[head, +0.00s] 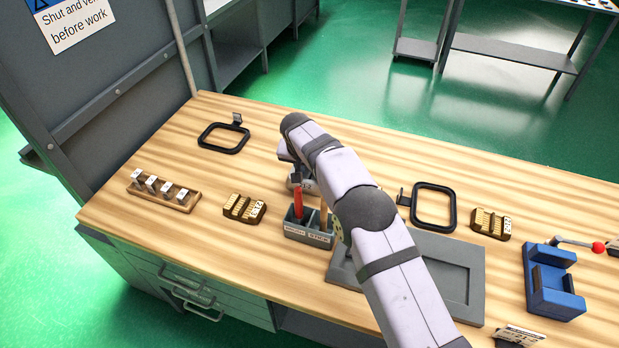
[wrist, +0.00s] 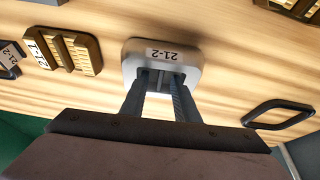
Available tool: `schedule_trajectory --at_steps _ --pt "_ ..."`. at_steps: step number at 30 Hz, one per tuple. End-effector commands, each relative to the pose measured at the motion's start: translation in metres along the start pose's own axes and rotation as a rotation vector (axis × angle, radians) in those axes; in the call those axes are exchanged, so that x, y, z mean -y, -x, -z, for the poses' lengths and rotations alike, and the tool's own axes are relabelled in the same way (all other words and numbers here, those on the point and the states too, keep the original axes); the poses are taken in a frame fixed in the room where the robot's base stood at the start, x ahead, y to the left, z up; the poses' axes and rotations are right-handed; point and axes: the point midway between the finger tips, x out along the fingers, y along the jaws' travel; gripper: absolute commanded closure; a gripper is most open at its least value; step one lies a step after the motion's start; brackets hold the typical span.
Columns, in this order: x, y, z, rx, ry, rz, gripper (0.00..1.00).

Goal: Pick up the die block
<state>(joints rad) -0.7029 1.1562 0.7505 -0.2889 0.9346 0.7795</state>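A silvery block with rounded corners (wrist: 185,47) lies at my fingertips in the wrist view. Its label reads as upside-down characters, roughly "21-2". I take it for the die block. In the head view only a small part of a labelled grey block (head: 307,186) shows beside my arm, behind the brush holder. My gripper (wrist: 161,78) has its two fingers on the near side of the block. The fingertips stand apart with something dark between them; I cannot tell whether they press on it. In the head view my arm hides the gripper.
A grey holder (head: 308,235) with a red-handled brush stands close by. Brass blocks (head: 244,208) (head: 490,224), black frames (head: 223,138) (head: 433,206), a wooden rack (head: 163,191), a grey tray (head: 470,300) and a blue press (head: 553,285) are around. The back middle of the bench is clear.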

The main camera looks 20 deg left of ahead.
Motion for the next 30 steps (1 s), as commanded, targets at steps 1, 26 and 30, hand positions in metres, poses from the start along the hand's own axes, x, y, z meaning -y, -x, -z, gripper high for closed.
schedule_trajectory --at_steps 1,26,30 --pt "0.0000 0.0001 0.0000 0.000 0.000 0.000 0.81" --pt "0.0001 0.0007 0.0000 0.000 0.000 0.000 1.00" --pt "0.0002 0.0007 0.0001 0.000 0.000 0.000 1.00"
